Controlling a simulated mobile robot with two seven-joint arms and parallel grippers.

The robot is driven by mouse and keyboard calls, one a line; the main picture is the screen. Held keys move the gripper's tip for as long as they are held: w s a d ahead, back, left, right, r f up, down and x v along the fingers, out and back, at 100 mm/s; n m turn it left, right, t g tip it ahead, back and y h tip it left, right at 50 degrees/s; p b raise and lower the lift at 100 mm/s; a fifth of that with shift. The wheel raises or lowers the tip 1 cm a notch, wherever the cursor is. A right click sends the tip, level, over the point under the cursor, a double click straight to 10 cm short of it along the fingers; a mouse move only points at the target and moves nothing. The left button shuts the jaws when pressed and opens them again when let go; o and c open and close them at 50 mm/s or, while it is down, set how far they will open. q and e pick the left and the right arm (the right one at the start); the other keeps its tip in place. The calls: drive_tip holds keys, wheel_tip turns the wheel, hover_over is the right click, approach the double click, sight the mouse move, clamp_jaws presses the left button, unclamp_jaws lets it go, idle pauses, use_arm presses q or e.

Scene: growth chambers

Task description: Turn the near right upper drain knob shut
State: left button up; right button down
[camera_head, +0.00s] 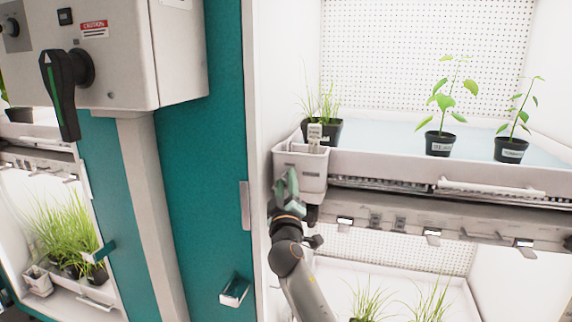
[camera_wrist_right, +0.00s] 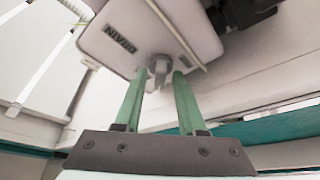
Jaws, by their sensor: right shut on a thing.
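The white drain box (camera_head: 312,168) sits at the front left corner of the upper chamber tray in the head view. In the right wrist view the box (camera_wrist_right: 118,52) shows the word DRAIN and a small grey drain knob (camera_wrist_right: 158,70) on its face. My right gripper (camera_head: 287,184) is up against the front of the box, and its fingers hide the knob in the head view. In the right wrist view the green fingertips of my right gripper (camera_wrist_right: 157,78) stand on either side of the knob, shut on it. My left gripper is not in view.
The upper tray (camera_head: 390,169) holds several potted plants. A shelf with small lamps (camera_head: 431,233) runs below it, above a lower chamber with grass. A teal panel (camera_head: 205,190) and a grey box with a black lever handle (camera_head: 60,95) stand to the left.

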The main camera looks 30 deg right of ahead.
drive_tip(key=n+y+p, duration=0.1)
drive_tip(key=n+p, duration=0.1)
drive_tip(key=r+n+y+p, duration=0.1)
drive_tip(key=n+p, duration=0.1)
drive_tip(key=p, duration=0.1)
drive_tip(key=shift+d+n, duration=0.1)
drive_tip(key=shift+n, duration=0.2)
drive_tip(key=shift+n+p, duration=0.35)
drive_tip(key=shift+n, duration=0.05)
drive_tip(key=shift+f+n+g+y, duration=0.15)
drive_tip(key=shift+n+g+y, duration=0.2)
drive_tip(key=shift+n, duration=0.55)
drive_tip(key=shift+f+n+g+y+p, duration=0.1)
drive_tip(key=shift+n+g+y+p, duration=0.3)
drive_tip(key=shift+n, duration=0.8)
drive_tip(key=c, duration=0.9)
unclamp_jaws()
drive_tip(key=shift+f, duration=0.1)
